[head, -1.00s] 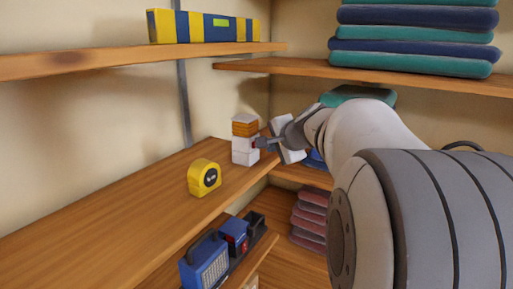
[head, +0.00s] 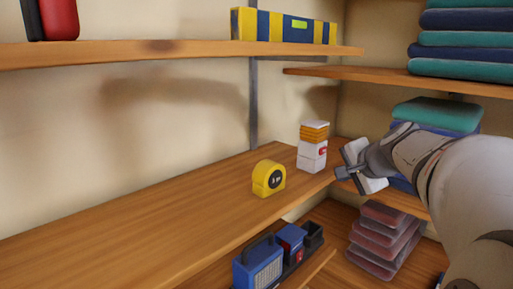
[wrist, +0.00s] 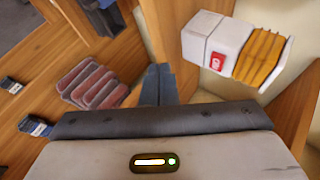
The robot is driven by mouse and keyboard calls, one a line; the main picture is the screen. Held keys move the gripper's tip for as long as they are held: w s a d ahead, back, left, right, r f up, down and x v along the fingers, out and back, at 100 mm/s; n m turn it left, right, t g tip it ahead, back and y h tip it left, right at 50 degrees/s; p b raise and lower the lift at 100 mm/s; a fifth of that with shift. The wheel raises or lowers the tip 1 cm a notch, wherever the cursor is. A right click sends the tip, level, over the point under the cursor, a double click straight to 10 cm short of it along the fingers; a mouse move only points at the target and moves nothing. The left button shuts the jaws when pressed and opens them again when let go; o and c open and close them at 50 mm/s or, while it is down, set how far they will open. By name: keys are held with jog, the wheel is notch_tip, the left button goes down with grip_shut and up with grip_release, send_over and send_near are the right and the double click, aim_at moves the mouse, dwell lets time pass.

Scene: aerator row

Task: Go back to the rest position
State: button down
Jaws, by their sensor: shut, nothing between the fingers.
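My gripper (head: 344,173) is shut and empty, to the right of the middle shelf's front edge in the head view. In the wrist view its dark fingers (wrist: 158,84) are together with nothing between them. A white box stack with orange-yellow layers (head: 313,148) stands upright on the shelf, just left of my gripper and apart from it. It also shows at the upper right of the wrist view (wrist: 225,45).
A yellow tape measure (head: 269,178) sits on the middle wooden shelf (head: 150,207). A yellow-blue striped box (head: 285,27) lies on the upper shelf. Folded teal and blue cloths (head: 436,115) and reddish cloths (head: 384,236) fill the right shelves. A blue device (head: 259,264) sits below.

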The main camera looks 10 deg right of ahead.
jog(key=s+a+f+n+g, duration=0.3)
jog(key=s+a+f+n, duration=0.4)
jog(key=s, duration=0.3)
jog(key=s+a+f+n+g+h, duration=0.1)
jog(key=s+a+f+n+g, duration=0.3)
jog(key=s+f, duration=0.6)
jog(key=s+a+n, duration=0.1)
jog(key=a+n, duration=0.1)
jog(key=shift+s+a+f+n, duration=0.25)
jog(key=shift+s+a+n, duration=0.05)
jog(key=shift+a+n, duration=0.1)
